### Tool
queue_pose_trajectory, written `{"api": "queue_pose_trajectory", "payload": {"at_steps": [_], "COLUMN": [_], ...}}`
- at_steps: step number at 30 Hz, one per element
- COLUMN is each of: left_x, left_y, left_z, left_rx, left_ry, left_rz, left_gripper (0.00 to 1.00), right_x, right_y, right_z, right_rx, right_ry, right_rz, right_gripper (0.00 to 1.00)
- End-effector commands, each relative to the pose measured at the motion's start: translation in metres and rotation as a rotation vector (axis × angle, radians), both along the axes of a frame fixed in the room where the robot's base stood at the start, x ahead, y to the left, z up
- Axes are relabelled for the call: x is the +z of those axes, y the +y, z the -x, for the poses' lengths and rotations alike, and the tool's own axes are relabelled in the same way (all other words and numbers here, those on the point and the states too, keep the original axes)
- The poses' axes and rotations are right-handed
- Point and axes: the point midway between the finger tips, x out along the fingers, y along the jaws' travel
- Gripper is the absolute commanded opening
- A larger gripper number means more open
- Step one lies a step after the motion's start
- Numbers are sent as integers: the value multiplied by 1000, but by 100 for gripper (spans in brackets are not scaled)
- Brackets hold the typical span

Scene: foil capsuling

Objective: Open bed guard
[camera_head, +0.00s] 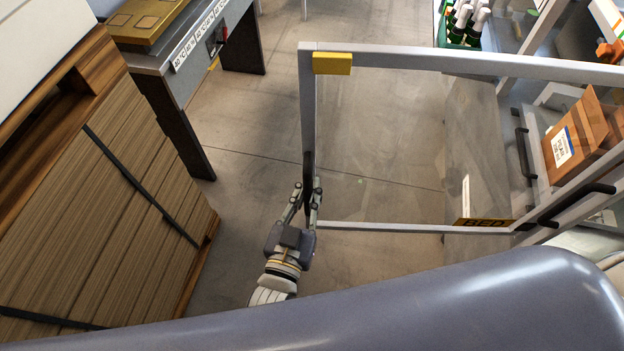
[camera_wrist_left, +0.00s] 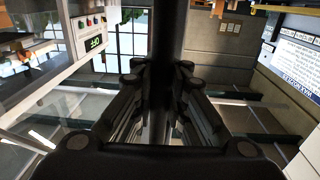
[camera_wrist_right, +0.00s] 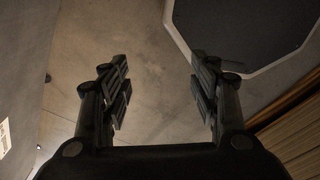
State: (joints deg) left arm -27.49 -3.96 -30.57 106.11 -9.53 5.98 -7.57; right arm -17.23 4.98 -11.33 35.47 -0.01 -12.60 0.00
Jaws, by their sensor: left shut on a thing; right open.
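The bed guard (camera_head: 328,56) is a grey-framed clear panel with a yellow block at its upper left corner and a yellow "BED" label near its lower right. It stands swung out from the machine at the right, over open floor. Its black handle (camera_head: 308,172) is on the left frame bar. My left gripper (camera_head: 309,190) is shut on this handle. In the left wrist view the dark handle (camera_wrist_left: 166,45) runs up between the fingers, which hide part of it. My right gripper (camera_wrist_right: 160,90) is open and empty above the floor, seen only in the right wrist view.
A stack of brown boards (camera_head: 90,200) stands at the left. A grey bench (camera_head: 170,75) with a gold tray is behind it. A green crate of bottles (camera_head: 463,25) and an orange-brown box (camera_head: 577,140) are at the right. Bare floor (camera_head: 240,130) lies between bench and guard.

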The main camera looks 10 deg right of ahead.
Motion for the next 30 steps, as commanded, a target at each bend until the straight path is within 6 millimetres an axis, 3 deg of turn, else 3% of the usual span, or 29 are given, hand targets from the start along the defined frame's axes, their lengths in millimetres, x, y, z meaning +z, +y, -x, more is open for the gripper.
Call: {"api": "queue_pose_trajectory", "payload": {"at_steps": [6, 14, 15, 18, 30], "left_x": [4, 4, 4, 3, 1], "left_y": [2, 2, 2, 2, 3], "left_z": [1, 0, 0, 1, 6], "left_rx": [6, 6, 7, 6, 2], "left_ry": [-12, -11, -11, -9, -2], "left_rz": [1, 2, 2, 2, 2], "left_gripper": [0, 0, 14, 35, 35], "right_x": [1, 1, 1, 1, 1], "right_y": [13, 14, 13, 10, 2], "right_z": [-1, -3, -3, -3, -1], "right_rx": [-2, 0, 0, 1, 0], "right_ry": [-2, -6, -6, -5, -2], "right_rz": [-15, -17, -16, -12, -2], "right_gripper": [56, 56, 56, 56, 56]}}
